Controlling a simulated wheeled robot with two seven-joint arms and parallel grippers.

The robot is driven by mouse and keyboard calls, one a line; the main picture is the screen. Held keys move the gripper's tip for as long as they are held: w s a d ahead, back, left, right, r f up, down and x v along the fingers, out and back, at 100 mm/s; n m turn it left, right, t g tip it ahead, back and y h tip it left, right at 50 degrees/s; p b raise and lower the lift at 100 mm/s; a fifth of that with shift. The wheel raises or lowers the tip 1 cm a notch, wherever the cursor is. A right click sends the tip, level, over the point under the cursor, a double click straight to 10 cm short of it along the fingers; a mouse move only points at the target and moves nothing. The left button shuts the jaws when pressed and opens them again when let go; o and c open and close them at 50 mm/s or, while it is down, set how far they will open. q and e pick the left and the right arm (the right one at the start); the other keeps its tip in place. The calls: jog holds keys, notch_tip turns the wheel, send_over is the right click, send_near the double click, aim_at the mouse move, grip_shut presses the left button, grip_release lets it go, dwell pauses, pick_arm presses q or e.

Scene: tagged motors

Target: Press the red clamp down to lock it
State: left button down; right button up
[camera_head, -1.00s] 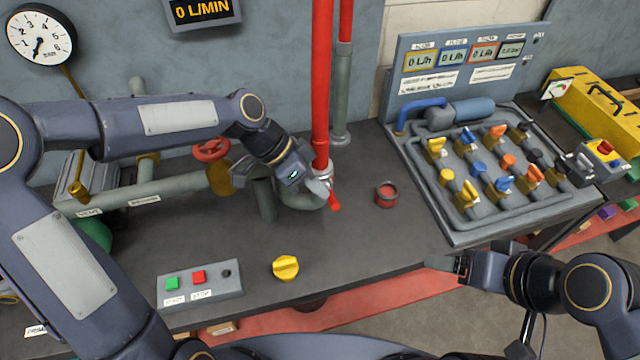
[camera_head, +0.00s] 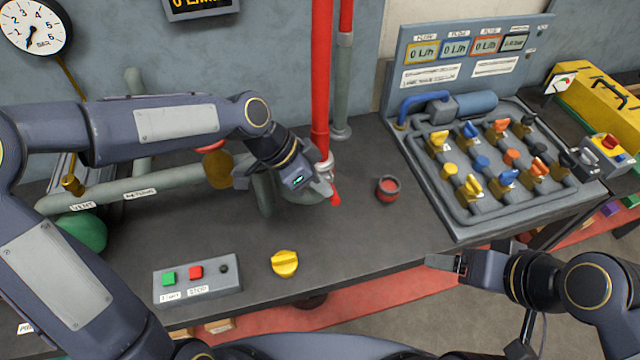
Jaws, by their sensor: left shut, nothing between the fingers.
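The red clamp (camera_head: 336,198) is a small red lever at the foot of the tall red pipe (camera_head: 321,90), by a pale metal collar (camera_head: 324,166). The lever points down and slightly right. My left gripper (camera_head: 322,190) is shut and empty, right beside the clamp on its left; I cannot tell whether they touch. The gripper and its wrist hide part of the pipe joint. My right gripper (camera_head: 446,264) is at the table's front edge, far from the clamp. Its finger gap is not clear.
A red-topped round pot (camera_head: 387,189) stands right of the clamp. A yellow knob (camera_head: 284,263) and a button box (camera_head: 198,280) are at the front. A valve panel (camera_head: 490,170) fills the right. Grey pipes (camera_head: 150,190) run left.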

pick_arm(q)
jog(key=f+m+t+b, duration=0.1)
jog(key=t+b, duration=0.2)
jog(key=b, duration=0.5)
jog(key=s+f+m+t+y+b, duration=0.1)
jog(key=f+t+b, duration=0.1)
jog(key=b, duration=0.6)
jog(key=f+m+t+y+b, duration=0.1)
jog(key=t+b, duration=0.4)
jog(key=b, duration=0.3)
jog(key=shift+s+d+f+m+b, duration=0.2)
jog(key=shift+d+f+m+b, duration=0.1)
jog(key=shift+m+b, duration=0.1)
